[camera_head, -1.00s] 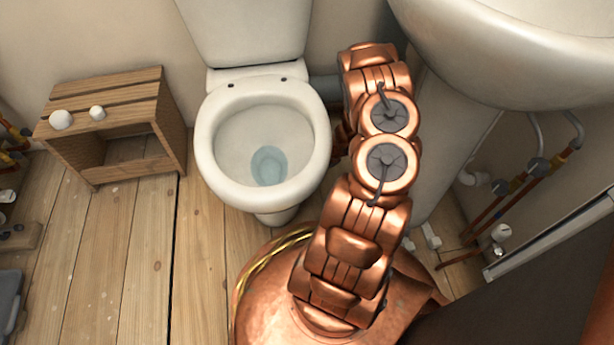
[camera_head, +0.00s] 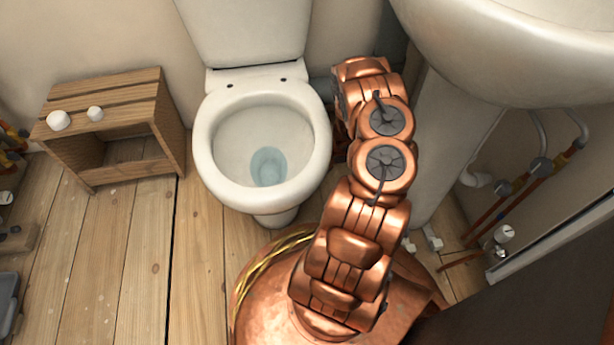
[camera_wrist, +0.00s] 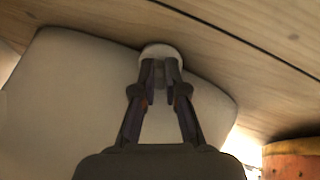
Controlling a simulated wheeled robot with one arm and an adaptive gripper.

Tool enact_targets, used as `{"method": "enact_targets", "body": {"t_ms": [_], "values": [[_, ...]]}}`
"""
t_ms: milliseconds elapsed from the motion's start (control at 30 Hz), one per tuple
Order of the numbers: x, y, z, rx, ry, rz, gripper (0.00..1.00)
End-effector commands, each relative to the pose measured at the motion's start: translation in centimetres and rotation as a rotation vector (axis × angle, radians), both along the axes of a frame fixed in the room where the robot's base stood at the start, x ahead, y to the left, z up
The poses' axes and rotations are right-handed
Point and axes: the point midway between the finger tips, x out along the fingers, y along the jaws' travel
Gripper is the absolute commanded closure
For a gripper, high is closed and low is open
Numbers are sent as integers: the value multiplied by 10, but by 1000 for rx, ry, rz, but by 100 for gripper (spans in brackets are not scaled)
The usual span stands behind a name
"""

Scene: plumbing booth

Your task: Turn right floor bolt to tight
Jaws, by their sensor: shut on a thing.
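The white toilet (camera_head: 318,178) stands at the middle of the head view, lid off or up and bowl open. My arm covers the area to its right, so my gripper and the right floor bolt are hidden there. In the wrist view, my gripper (camera_wrist: 160,70) reaches to a small white rounded foot (camera_wrist: 160,50) at the edge of the pale toilet base (camera_wrist: 75,90), by the floor. Its two dark fingers are closed around a small greyish piece, the right floor bolt (camera_wrist: 160,74). Fine detail of the bolt is too dark to tell.
A white basin (camera_head: 510,50) and its pedestal (camera_head: 445,150) stand close to the right of my arm. Copper pipes (camera_head: 515,205) run at the far right. A wooden stool (camera_head: 115,130) stands left of the toilet. The plank floor (camera_head: 140,250) at front left is clear.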

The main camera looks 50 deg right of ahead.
Motion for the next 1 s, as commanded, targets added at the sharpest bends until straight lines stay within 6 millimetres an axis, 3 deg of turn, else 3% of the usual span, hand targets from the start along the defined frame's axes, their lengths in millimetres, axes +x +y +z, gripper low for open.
{"method": "enact_targets", "body": {"t_ms": [567,1000], "values": [[0,1,1,20,14,-35,100],[-1,1,2,154,124,-306,100]]}}
